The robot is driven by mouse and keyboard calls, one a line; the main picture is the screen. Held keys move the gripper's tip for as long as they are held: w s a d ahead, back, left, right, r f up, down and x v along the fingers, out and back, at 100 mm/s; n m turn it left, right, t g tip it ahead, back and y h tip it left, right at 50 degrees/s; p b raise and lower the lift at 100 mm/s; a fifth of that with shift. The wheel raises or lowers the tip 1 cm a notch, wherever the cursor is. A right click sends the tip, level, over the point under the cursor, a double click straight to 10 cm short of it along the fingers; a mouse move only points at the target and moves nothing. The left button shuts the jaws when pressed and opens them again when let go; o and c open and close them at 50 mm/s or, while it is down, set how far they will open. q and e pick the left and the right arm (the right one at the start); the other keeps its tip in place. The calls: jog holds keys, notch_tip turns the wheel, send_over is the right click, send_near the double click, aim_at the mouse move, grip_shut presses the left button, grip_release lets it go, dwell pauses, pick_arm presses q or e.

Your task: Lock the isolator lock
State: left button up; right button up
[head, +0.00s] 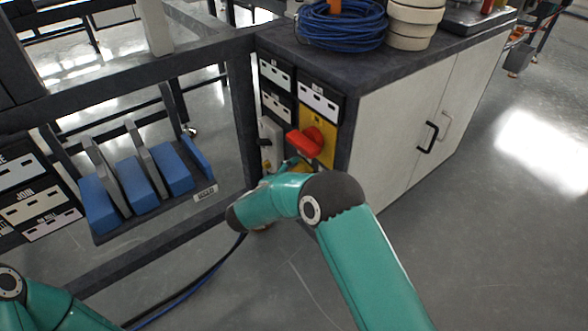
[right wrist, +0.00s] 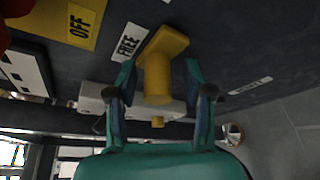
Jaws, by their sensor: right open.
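The isolator's red rotary handle (head: 306,142) sits on a yellow plate (head: 328,152) on the dark end panel of the cabinet. In the right wrist view, a yellow lock piece (right wrist: 158,80) with a thick round body stands out from a yellow base, beside a FREE label (right wrist: 128,42). My right gripper (right wrist: 158,70) is open, with one finger on each side of this piece. Visible gaps remain between fingers and piece. In the head view, my right gripper (head: 288,166) is mostly hidden behind its own arm, below the red handle. My left gripper is out of view.
A yellow OFF label (right wrist: 80,27) is on the panel. A grey-white box (head: 269,140) is left of the handle. A rack of blue and grey pads (head: 138,183) hangs further left. Blue cable (head: 342,28) lies on the cabinet top. Floor at right is clear.

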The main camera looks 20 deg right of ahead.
jog(key=shift+a, duration=0.1)
grip_shut()
